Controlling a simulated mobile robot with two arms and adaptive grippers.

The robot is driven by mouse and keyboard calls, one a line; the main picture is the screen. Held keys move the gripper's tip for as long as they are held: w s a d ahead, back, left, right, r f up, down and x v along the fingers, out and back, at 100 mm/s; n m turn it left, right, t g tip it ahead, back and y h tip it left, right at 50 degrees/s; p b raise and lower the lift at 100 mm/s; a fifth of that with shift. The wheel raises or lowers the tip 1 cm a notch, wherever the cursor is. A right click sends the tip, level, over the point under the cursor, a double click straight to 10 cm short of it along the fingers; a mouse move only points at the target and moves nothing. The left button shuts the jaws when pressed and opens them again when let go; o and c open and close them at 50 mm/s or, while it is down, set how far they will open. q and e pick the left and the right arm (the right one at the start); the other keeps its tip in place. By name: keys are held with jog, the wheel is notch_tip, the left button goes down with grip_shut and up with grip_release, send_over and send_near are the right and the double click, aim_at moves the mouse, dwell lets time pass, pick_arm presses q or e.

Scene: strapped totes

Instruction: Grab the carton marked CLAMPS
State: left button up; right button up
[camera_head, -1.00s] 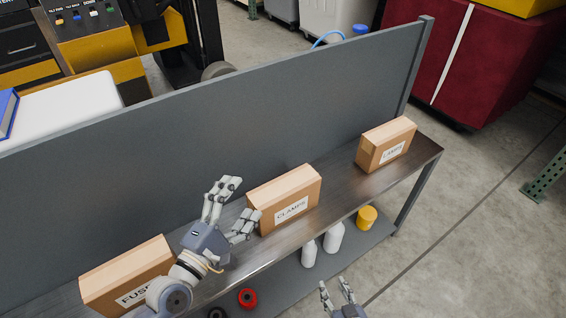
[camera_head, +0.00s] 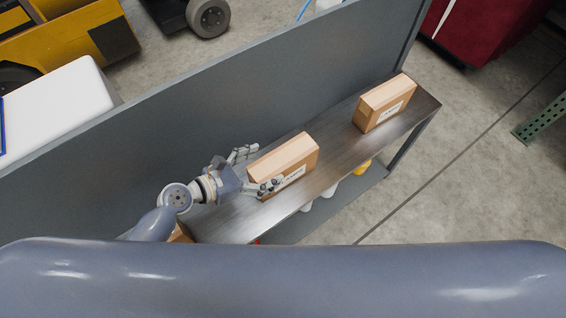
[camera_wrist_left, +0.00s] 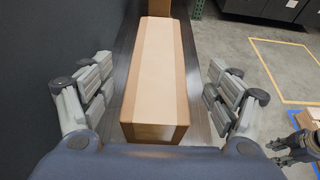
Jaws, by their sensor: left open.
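The CLAMPS carton (camera_head: 284,155) is a brown box standing on the dark shelf top, in the middle of the head view. Its white label is partly covered by a finger. My left gripper (camera_head: 259,169) is open at the carton's near-left end, one finger on each side. In the left wrist view the carton (camera_wrist_left: 158,70) lies between the spread fingers, with a gap on both sides. My right gripper (camera_wrist_left: 298,146) shows at the right edge of the left wrist view, too small to tell its opening. It is not visible in the head view.
Another carton (camera_head: 384,103) stands farther right on the shelf top (camera_head: 340,150). A third carton (camera_head: 181,234) is mostly hidden under my left arm. A tall grey panel (camera_head: 200,130) runs along the shelf's back. White bottles and a yellow item (camera_head: 363,167) sit on the lower shelf.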

aim_at(282, 158)
pick_arm(q)
jog(key=x, duration=0.7)
jog(key=shift+w+d, duration=0.2)
jog(key=shift+w, duration=0.1)
jog(key=shift+s, duration=0.1)
grip_shut()
jog(key=shift+r, duration=0.15)
